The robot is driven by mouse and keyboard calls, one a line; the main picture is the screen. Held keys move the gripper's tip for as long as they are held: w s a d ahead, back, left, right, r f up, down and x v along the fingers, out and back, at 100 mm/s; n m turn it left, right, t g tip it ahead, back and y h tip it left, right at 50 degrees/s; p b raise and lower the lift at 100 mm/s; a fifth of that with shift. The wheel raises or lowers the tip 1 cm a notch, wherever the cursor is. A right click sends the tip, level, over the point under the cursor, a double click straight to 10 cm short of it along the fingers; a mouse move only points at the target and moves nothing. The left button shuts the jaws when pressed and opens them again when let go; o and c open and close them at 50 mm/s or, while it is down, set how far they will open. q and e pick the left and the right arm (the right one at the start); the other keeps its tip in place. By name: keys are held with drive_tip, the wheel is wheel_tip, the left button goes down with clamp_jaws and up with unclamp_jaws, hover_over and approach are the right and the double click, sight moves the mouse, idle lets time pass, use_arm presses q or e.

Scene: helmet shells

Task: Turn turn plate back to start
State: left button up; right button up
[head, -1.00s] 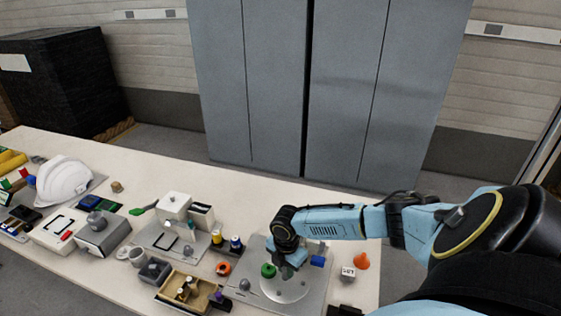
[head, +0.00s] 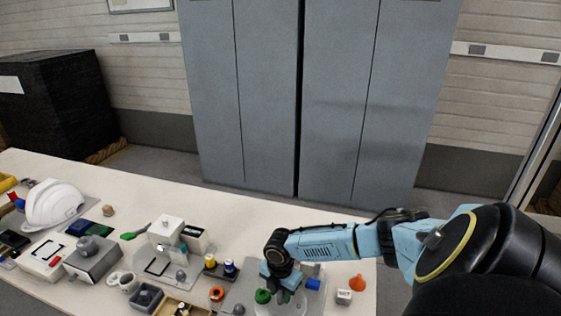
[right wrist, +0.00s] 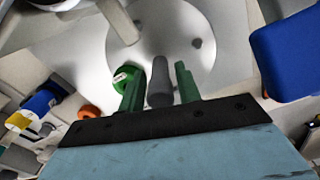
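The turn plate (head: 272,309) is a pale round disc on a grey base at the bottom edge of the head view, partly cut off. It fills the upper middle of the right wrist view (right wrist: 200,65). A green round piece (right wrist: 125,55) sits on the disc, left of my fingers; it also shows in the head view (head: 263,296). My right gripper (right wrist: 160,85) points down over the disc. Its two green fingers stand apart, one on each side of a dark grey peg (right wrist: 160,75), with narrow gaps showing. Whether they touch it lower down is unclear. My left gripper is out of view.
A blue block (head: 313,284) lies right of the plate. Beyond it are an orange funnel (head: 358,283) and a small white cube (head: 344,297). Left are an orange ring (head: 217,294) and spools (head: 229,267). A white helmet (head: 54,204) stands far left.

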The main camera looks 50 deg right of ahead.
drive_tip(key=shift+o, duration=0.7)
wheel_tip(320, 180, up, 13)
drive_tip(key=shift+r, duration=0.2)
drive_tip(key=shift+s+f, duration=0.1)
drive_tip(key=shift+s, duration=0.05)
